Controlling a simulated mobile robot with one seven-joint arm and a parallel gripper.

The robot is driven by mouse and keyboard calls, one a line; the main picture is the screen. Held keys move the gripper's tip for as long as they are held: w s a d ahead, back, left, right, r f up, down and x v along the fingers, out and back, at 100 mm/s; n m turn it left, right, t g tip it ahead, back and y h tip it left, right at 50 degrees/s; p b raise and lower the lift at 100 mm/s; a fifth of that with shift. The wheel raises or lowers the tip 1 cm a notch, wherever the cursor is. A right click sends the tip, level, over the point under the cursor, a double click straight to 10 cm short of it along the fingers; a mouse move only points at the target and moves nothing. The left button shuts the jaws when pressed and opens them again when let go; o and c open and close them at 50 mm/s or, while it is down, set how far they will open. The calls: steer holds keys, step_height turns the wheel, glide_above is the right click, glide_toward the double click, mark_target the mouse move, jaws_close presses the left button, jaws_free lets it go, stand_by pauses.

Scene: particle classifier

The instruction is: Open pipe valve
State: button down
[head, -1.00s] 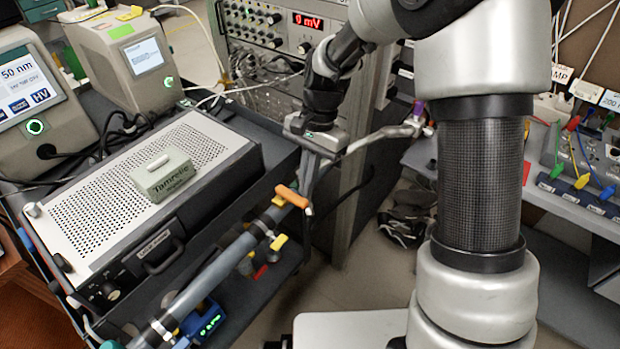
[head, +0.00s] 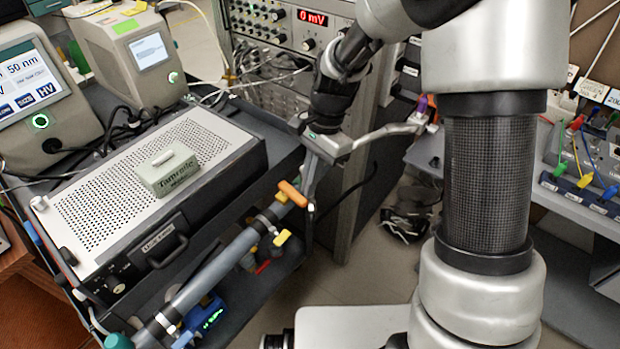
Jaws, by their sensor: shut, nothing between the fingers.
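A grey pipe (head: 218,266) slants along the front of a dark cart in the head view.
The cart (head: 277,146) carries a perforated metal box (head: 100,205) with a small grey block (head: 167,172) on top. An instrument rack (head: 275,90) stands behind my gripper. Open floor (head: 365,280) lies right of the pipe.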

mark_target(291, 197)
steer(key=s+m+p, duration=0.1)
steer(key=m, duration=0.1)
steer(key=s+a+m+p, duration=0.1)
steer(key=m, duration=0.1)
steer(key=shift+s+a+r+t, duration=0.1)
steer(key=shift+s+r+t, duration=0.1)
steer(key=shift+t, duration=0.2)
steer(key=m, duration=0.1)
steer(key=a+m+p, duration=0.1)
steer(key=s+m+t+p, duration=0.1)
steer(key=m, duration=0.1)
steer(key=shift+s+a+y, duration=0.1)
steer(key=shift+a+y, duration=0.2)
steer(key=m+p, duration=0.1)
steer(key=a+m+p, duration=0.1)
steer(key=shift+s+a+m+t+p, duration=0.1)
steer(key=shift+s+m+t+p, duration=0.2)
steer(key=shift+m+p, duration=0.1)
steer(key=a+m+p, duration=0.1)
steer(key=m, duration=0.1)
steer(key=a+m+t+p, duration=0.1)
steer(key=p, duration=0.1)
steer(key=shift+a+f+m+p, duration=0.1)
steer(key=shift+a+m+p, duration=0.2)
steer(key=shift+m, duration=0.1)
steer(key=shift+a, duration=0.1)
